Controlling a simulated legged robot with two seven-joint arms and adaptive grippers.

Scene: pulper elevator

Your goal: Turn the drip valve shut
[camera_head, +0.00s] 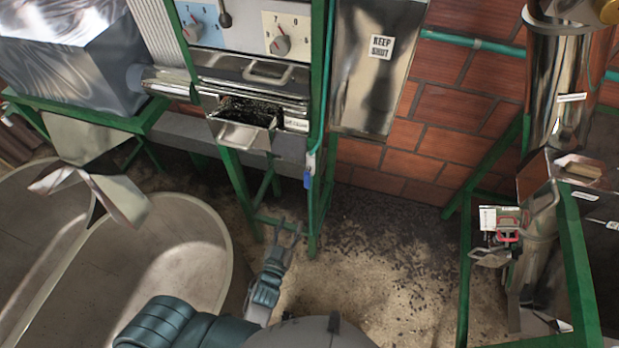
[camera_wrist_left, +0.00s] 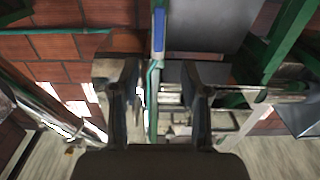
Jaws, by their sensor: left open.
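A small valve with a blue lever handle (camera_head: 307,181) sits low on the thin green pipe beside the machine's front right leg in the head view. The blue handle (camera_wrist_left: 158,30) also shows in the left wrist view, hanging along the pipe, beyond the fingers and near the middle line. My left gripper (camera_head: 287,229) is open and empty, below and to the left of the handle and apart from it. Its two spread fingers frame the left wrist view (camera_wrist_left: 158,85). I cannot tell whether the valve is open or shut. My right gripper is out of view.
The green machine frame (camera_head: 240,190) stands close behind my left gripper, with a metal tray (camera_head: 243,137) above. A pale basin (camera_head: 185,250) is at left. At right, a red-handled latch (camera_head: 507,233) is on another stand.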

